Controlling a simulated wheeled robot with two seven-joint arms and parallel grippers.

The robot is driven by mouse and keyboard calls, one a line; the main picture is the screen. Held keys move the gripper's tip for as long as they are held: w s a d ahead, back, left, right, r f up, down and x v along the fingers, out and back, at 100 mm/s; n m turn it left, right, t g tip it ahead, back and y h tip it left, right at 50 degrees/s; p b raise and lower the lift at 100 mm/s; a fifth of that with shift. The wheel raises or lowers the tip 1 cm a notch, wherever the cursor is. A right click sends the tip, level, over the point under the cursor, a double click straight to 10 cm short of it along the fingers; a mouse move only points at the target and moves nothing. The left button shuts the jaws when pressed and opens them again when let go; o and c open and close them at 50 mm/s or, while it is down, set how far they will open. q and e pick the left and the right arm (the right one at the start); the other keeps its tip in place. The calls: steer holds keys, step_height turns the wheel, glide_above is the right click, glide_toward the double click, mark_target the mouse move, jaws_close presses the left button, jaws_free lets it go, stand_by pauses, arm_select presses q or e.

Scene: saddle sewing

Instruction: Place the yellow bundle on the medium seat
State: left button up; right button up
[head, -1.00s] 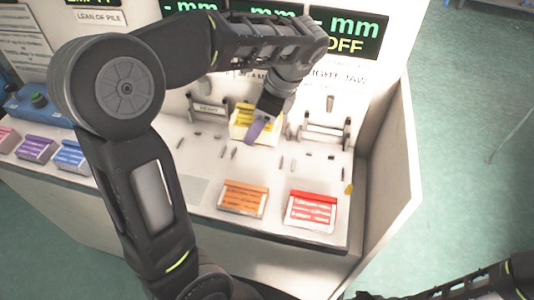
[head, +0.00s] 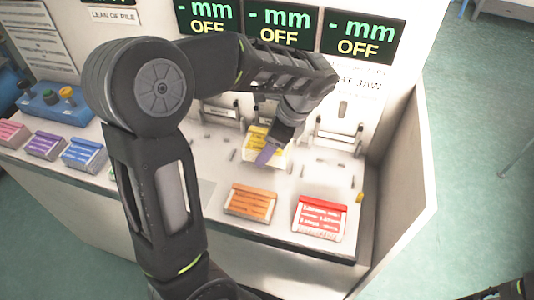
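The yellow bundle (head: 256,136) sits at the middle station of the white bench, with a pale block-like part showing beneath it. My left gripper (head: 268,154) comes down over its right side, and one purple finger shows in front of it. The gripper and wrist hide part of the bundle and most of the seat there, so I cannot tell whether the fingers hold it or whether it rests fully on the seat. Only a dark piece of my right arm shows at the bottom right corner; its gripper is out of view.
An orange bundle (head: 250,202) and a red bundle (head: 320,218) lie along the bench's front. Blue (head: 84,154), purple (head: 46,145) and pink (head: 12,133) bundles lie at the left, near a blue button box (head: 58,104). Small pegs and metal fixtures stand around the station.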

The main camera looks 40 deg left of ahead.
arm_select(q)
step_height(320, 180, down, 3)
steer(key=shift+f, duration=0.1)
steer(key=shift+f, duration=0.1)
steer(key=o, duration=1.7)
steer(key=shift+f, duration=0.1)
